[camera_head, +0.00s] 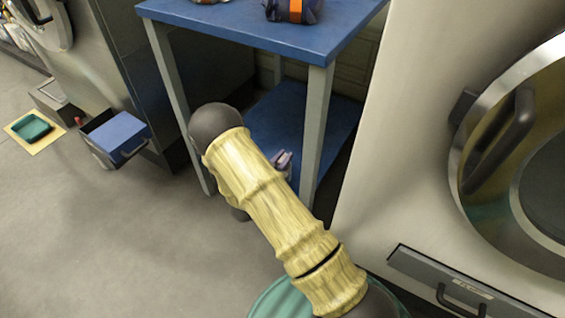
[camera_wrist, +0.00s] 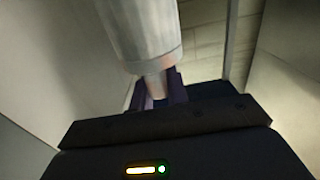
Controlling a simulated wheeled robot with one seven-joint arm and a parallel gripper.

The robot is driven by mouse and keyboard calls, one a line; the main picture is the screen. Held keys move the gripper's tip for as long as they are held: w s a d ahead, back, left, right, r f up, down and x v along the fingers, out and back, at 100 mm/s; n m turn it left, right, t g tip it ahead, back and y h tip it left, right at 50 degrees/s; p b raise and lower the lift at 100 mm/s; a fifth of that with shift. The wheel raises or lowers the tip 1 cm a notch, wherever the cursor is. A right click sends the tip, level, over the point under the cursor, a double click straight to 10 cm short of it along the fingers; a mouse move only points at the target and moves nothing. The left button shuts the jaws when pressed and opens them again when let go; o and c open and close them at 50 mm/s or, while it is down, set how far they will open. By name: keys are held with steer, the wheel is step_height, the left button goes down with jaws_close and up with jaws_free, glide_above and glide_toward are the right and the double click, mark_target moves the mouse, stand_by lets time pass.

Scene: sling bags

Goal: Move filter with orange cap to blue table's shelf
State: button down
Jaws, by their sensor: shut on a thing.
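The blue table (camera_head: 240,22) stands at the top middle of the head view, on grey legs. Its lower blue shelf (camera_head: 335,125) is partly hidden behind my arm. In the wrist view my gripper (camera_wrist: 156,90) is shut on a pale grey cylinder with a narrower end, which I take to be the filter (camera_wrist: 146,38). No orange cap shows on it. In the head view my arm hides most of the gripper. A small purple and pale part shows beside the arm, in front of the shelf; I cannot tell what it is.
A bag with an orange stripe (camera_head: 295,10) sits on the table top. A large pale machine (camera_head: 400,150) with a round door stands close on the right. A blue-topped box (camera_head: 116,132) and a yellow mat (camera_head: 20,142) are at left.

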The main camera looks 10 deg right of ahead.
steer(key=shift+f, duration=0.1)
steer(key=shift+f, duration=0.2)
steer(key=c, duration=1.4)
jaws_free()
steer(key=shift+o, duration=0.2)
steer(key=shift+r, duration=0.1)
steer(key=shift+r, duration=0.2)
steer(key=p+v, duration=0.6)
steer(key=v, duration=0.6)
